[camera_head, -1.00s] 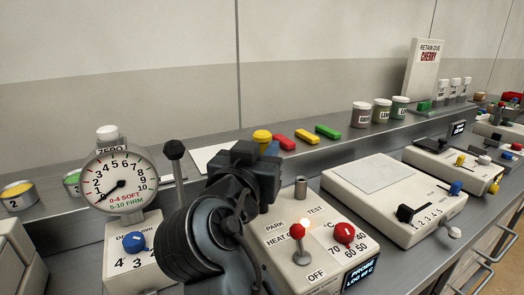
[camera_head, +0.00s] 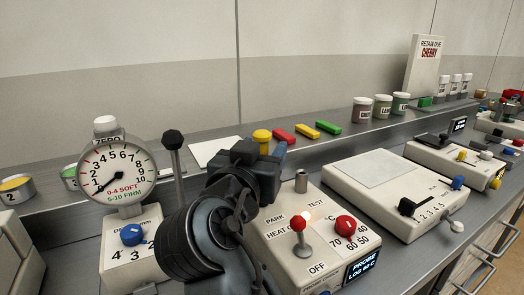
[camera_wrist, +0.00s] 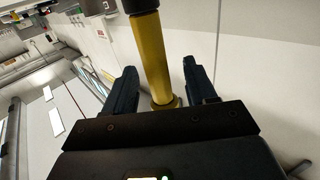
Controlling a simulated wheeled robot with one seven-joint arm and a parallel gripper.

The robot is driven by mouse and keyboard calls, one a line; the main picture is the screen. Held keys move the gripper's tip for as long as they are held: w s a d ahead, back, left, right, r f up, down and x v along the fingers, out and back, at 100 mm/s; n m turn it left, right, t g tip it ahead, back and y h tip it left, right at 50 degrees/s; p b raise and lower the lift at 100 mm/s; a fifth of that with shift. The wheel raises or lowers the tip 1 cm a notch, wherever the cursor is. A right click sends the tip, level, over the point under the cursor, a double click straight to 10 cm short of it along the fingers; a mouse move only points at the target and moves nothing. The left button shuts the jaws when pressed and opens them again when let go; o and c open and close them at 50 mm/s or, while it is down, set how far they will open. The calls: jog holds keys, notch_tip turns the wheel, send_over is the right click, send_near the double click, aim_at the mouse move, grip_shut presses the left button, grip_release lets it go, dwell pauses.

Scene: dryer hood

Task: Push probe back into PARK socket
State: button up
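A yellow rod (camera_wrist: 152,60) with a flange at its lower end and a black piece at its top stands between the fingers in the wrist view. I take it for the probe. My gripper (camera_wrist: 162,75) is open around it, with gaps beside both fingers. In the head view my gripper (camera_head: 250,165) stands over the left of the control box (camera_head: 270,232). A yellow cap (camera_head: 262,136) shows just behind it. The PARK label shows on the box, but the PARK socket is hidden behind my gripper. A metal cylinder (camera_head: 301,181) stands near the TEST label.
The round dial gauge (camera_head: 116,174) and a black-knobbed lever (camera_head: 172,140) stand close on the left. A red lever (camera_head: 298,224) and red dial (camera_head: 345,224) are on the box. A flat-topped white unit (camera_head: 385,195) stands to the right. Colored blocks and jars sit on the back shelf.

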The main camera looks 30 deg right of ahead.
jog(key=shift+s, duration=0.1)
jog(key=b+v, duration=0.1)
jog(key=v, duration=0.6)
jog(key=shift+s+a, duration=0.25)
jog(key=shift+a, duration=0.05)
jog(key=shift+r, duration=0.15)
